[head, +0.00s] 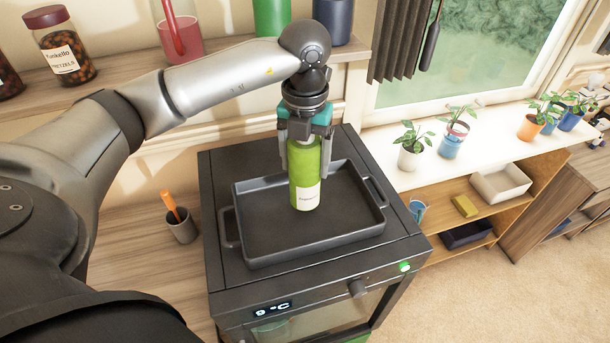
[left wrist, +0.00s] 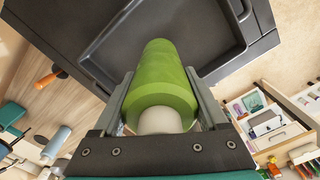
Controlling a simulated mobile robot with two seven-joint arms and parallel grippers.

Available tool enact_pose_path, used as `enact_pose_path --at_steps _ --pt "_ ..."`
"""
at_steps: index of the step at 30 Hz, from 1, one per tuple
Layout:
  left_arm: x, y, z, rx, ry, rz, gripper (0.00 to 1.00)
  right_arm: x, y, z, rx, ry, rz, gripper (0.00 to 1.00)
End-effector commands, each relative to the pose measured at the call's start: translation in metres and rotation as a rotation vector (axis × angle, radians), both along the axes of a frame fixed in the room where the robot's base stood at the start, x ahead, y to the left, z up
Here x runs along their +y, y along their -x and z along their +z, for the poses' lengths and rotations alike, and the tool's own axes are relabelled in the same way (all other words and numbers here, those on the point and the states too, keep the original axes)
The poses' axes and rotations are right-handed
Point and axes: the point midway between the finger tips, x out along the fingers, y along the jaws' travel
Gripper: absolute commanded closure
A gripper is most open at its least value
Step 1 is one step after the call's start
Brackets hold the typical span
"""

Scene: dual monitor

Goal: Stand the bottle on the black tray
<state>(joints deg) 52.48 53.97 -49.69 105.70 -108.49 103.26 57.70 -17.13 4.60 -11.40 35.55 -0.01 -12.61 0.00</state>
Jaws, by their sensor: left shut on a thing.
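A green bottle (head: 305,178) with a white label is upright over the middle of the black tray (head: 262,236). My left gripper (head: 304,158) points down from above and is shut on the bottle near its top. In the left wrist view the bottle (left wrist: 162,80) lies between the two fingers (left wrist: 160,98), with its pale cap nearest the camera. The tray (left wrist: 108,60) shows beyond it. I cannot tell whether the bottle's base touches the tray floor. My right gripper is not in view.
The tray sits on a black oven (head: 222,262) with a lit display. A cup with an orange-handled tool (head: 180,225) stands to its left. A shelf with a jar (head: 60,48) and other containers is behind. Potted plants (head: 410,145) stand on the sill at right.

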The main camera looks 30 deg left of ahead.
Motion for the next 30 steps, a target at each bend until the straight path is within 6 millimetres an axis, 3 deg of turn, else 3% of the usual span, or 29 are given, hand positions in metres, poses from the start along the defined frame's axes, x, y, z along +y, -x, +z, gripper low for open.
enact_pose_path --at_steps 9,21,22,28,30 --pt "0.0 0.0 -0.04 0.001 0.0 0.0 1.0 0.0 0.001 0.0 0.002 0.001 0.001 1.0" --pt "0.0 0.0 -0.045 -0.001 0.001 -0.001 1.0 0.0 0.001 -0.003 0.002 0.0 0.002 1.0" --pt "0.0 0.0 -0.046 0.001 0.0 -0.001 0.23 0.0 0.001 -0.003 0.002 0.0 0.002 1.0" --pt "0.0 0.0 -0.045 0.001 0.0 -0.001 0.01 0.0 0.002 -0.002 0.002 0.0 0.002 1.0" --pt "0.0 0.0 -0.045 0.001 0.0 -0.001 0.0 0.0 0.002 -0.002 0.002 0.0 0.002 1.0"
